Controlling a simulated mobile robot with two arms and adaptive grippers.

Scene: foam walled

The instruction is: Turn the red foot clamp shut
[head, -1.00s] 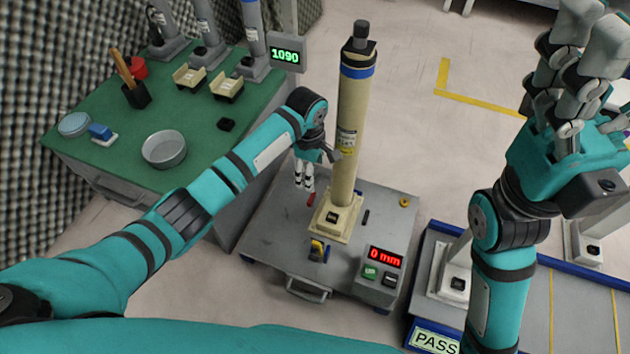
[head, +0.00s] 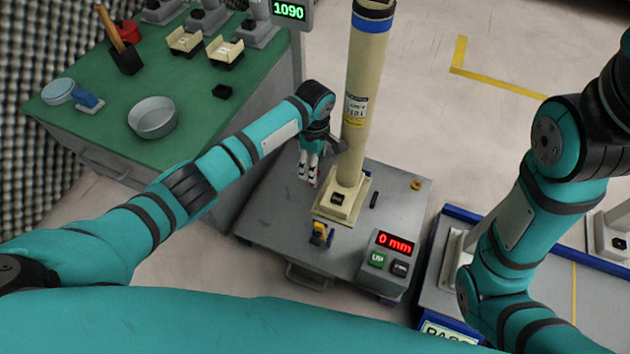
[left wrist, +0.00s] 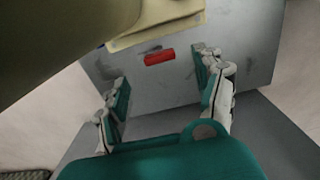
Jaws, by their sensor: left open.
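The red foot clamp (left wrist: 160,56) lies beside the cream square foot of the column (left wrist: 155,30), on the grey cart top. In the head view only a sliver of red (head: 314,183) shows by my fingertips. My left gripper (head: 309,172) points down at the left side of the column foot (head: 342,200). In the left wrist view my left gripper (left wrist: 163,78) has its fingers spread wide, with the clamp appearing between and beyond them. I cannot tell whether they touch it. My right gripper is out of view; only its arm shows.
The tall cream column (head: 362,95) stands close to the right of my left gripper. A green bench (head: 190,140) is at left.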

